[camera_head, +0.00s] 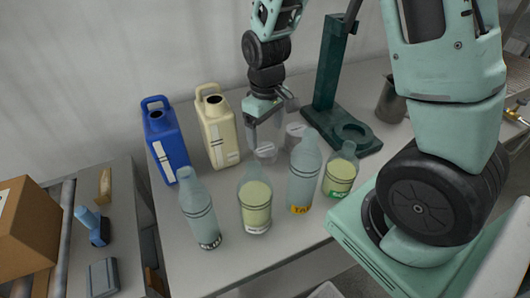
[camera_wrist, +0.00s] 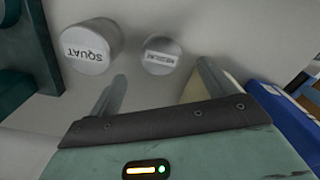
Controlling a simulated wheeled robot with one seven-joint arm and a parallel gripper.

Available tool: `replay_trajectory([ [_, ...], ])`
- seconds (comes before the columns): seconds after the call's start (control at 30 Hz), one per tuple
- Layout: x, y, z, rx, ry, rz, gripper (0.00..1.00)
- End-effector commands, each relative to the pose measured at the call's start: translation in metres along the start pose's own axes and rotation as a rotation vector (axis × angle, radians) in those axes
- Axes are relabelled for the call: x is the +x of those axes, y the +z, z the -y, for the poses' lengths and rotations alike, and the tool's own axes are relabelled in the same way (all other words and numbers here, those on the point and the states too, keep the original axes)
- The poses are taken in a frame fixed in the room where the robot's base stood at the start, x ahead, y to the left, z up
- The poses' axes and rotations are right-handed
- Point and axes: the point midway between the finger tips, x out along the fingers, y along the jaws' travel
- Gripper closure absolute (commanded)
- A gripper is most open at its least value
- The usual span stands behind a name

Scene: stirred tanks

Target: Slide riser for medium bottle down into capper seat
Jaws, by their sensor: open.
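The riser for the medium bottle is a short pale cylinder with a label (camera_head: 265,153); it stands on the bench in the head view. In the wrist view its labelled top (camera_wrist: 162,55) lies beyond my fingers. My gripper (camera_head: 266,125) is open and empty, pointing down above this riser; its two fingers show apart in the wrist view (camera_wrist: 158,88). The capper is a dark green stand with a tall column (camera_head: 329,65) and a round seat (camera_head: 354,132) in its base, right of my gripper. The seat looks empty. Part of the capper shows in the wrist view (camera_wrist: 30,45).
A wider riser marked SQUAT (camera_wrist: 90,50) stands beside the medium one, toward the capper. Several bottles (camera_head: 255,207) line the front of the bench. A blue jug (camera_head: 166,140) and a cream jug (camera_head: 217,130) stand left. A grey beaker (camera_head: 391,103) stands right of the capper.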

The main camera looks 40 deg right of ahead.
Motion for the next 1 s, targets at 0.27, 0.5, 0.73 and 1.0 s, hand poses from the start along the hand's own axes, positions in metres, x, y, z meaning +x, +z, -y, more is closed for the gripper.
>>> replay_trajectory([
  [0.27, 0.028, 0.001, 0.002, -0.002, -0.001, 0.005, 0.17],
  [0.5, 0.052, 0.000, 0.002, 0.000, -0.001, 0.002, 0.17],
  [0.73, 0.053, 0.000, 0.002, -0.001, 0.000, 0.000, 0.17],
  [1.0, 0.053, 0.000, 0.002, -0.001, 0.000, 0.000, 0.69],
])
